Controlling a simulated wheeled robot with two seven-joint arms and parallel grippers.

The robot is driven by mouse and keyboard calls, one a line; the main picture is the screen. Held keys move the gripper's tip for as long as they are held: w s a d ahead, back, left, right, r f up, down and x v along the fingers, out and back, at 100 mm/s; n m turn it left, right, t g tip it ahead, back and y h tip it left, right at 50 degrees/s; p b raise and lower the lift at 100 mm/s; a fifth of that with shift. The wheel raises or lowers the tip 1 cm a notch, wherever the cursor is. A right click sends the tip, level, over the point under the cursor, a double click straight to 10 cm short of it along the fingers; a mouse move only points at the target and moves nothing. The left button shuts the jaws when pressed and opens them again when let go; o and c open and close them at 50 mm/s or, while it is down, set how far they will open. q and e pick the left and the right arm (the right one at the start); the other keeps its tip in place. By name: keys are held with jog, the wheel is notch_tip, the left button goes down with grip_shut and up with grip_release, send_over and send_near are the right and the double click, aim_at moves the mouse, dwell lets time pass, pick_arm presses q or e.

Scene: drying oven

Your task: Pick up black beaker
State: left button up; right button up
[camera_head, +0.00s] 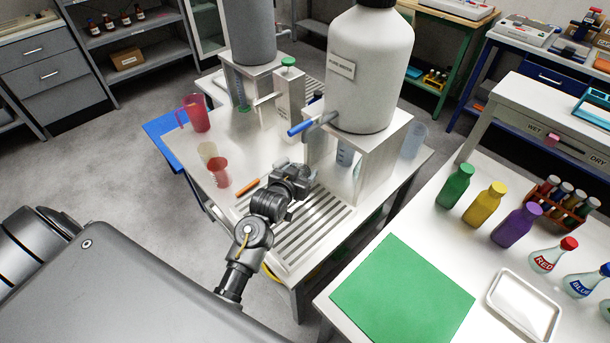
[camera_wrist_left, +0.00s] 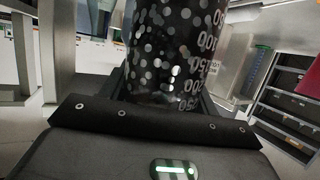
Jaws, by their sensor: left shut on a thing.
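The black beaker (camera_wrist_left: 172,50) fills the upper middle of the left wrist view. It is dark and see-through with pale spots and white graduation numbers. It stands between the jaws of my left gripper (camera_wrist_left: 155,105), which is shut on it. In the head view my left gripper (camera_head: 299,174) is over the metal table (camera_head: 225,205), just left of the tank stand; I cannot pick out the beaker there. My right gripper is not in view.
A white tank (camera_head: 365,80) with a blue-handled tap (camera_head: 313,124) sits on a stand (camera_head: 378,165) close to my left gripper. A red jug (camera_head: 196,112) and a red beaker (camera_head: 219,172) stand leftward. A green mat (camera_head: 403,297) lies clear on the right table.

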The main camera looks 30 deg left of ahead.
pick_arm(q)
jog(key=s+a+r+b, duration=0.1)
jog(key=s+a+r, duration=0.1)
jog(key=s+r, duration=0.5)
jog(key=shift+s+a, duration=0.35)
jog(key=shift+s, duration=1.8)
jog(key=shift+r, duration=0.1)
